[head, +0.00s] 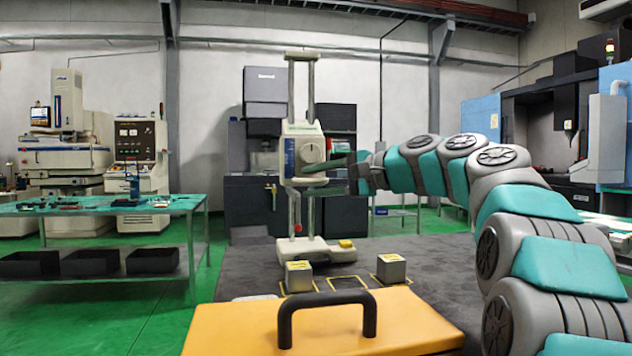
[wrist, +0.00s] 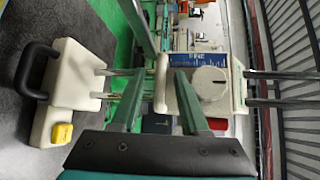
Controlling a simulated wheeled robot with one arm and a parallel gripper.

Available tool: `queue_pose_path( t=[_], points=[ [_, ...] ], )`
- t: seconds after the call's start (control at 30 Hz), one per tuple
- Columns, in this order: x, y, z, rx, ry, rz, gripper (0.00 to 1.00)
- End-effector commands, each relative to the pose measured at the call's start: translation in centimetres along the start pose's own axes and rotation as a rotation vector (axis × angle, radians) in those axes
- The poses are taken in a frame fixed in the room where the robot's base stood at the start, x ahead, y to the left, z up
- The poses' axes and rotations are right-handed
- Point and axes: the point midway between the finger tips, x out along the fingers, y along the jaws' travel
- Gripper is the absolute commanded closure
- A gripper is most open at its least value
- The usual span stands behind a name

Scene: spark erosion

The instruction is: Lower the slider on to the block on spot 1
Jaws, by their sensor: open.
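The white slider (head: 303,153) has a round dial and sits partway up the two columns of a measuring stand (head: 313,252). A second grey block (head: 391,267) is at right; yellow outlines mark the mat. I cannot read which is spot 1. My gripper (head: 350,163) reaches the slider from the right. In the wrist view the picture is turned sideways; my open fingers (wrist: 160,80) have the slider's white lower bar between them, and the dial face (wrist: 210,84) shows behind.
The stand's base has a yellow button (head: 346,243) and, in the wrist view, a black handle (wrist: 35,70). An empty yellow outline (head: 345,283) lies between the blocks. A teal-topped bench (head: 100,205) with black bins stands at left. Machines line the back wall.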

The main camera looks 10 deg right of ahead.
Motion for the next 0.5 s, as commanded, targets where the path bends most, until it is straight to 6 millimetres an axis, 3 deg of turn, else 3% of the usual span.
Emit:
queue_pose_path(
  t=[0.1,0.5],
  points=[
    [-0.03,0.00,-0.02,0.000,0.000,0.000,0.55],
    [-0.05,0.01,-0.04,0.000,0.001,0.000,1.00]
  ],
)
